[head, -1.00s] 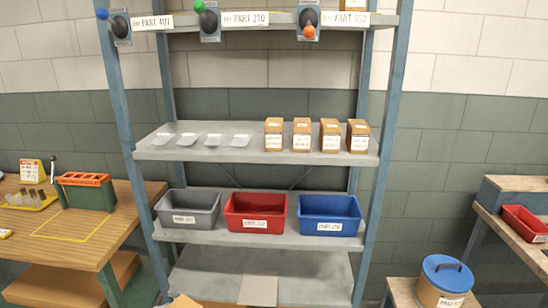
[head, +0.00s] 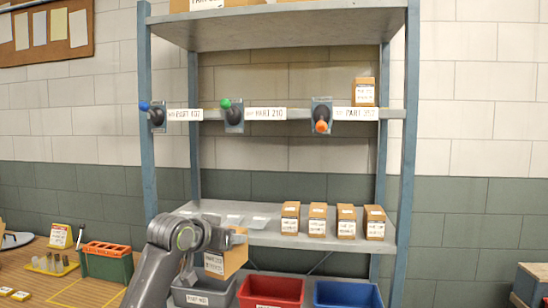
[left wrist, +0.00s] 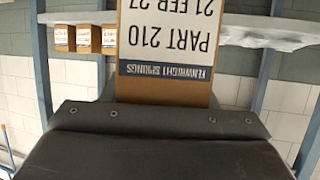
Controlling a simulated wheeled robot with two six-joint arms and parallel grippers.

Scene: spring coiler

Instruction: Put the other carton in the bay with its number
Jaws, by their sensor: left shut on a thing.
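My left gripper (head: 233,238) is shut on a brown carton (head: 214,264) with a white label, in front of the shelf rack. In the left wrist view the held carton (left wrist: 165,50) appears upside down, its label reading PART 210. Three bay signs run along the upper shelf edge: one at left seemingly PART 407 (head: 185,115), PART 210 (head: 266,114) in the middle, and one at right seemingly PART 352 (head: 356,114). Another carton (head: 364,91) stands above the right sign. The space above the PART 210 sign looks empty. My right gripper is out of view.
Blue (head: 157,115), green (head: 232,114) and orange-knobbed (head: 321,115) levers stick out beside the signs. Several cartons (head: 317,219) stand on the shelf below. Grey (head: 203,293), red (head: 270,291) and blue (head: 347,294) bins sit lower. A top shelf (head: 280,25) hangs overhead.

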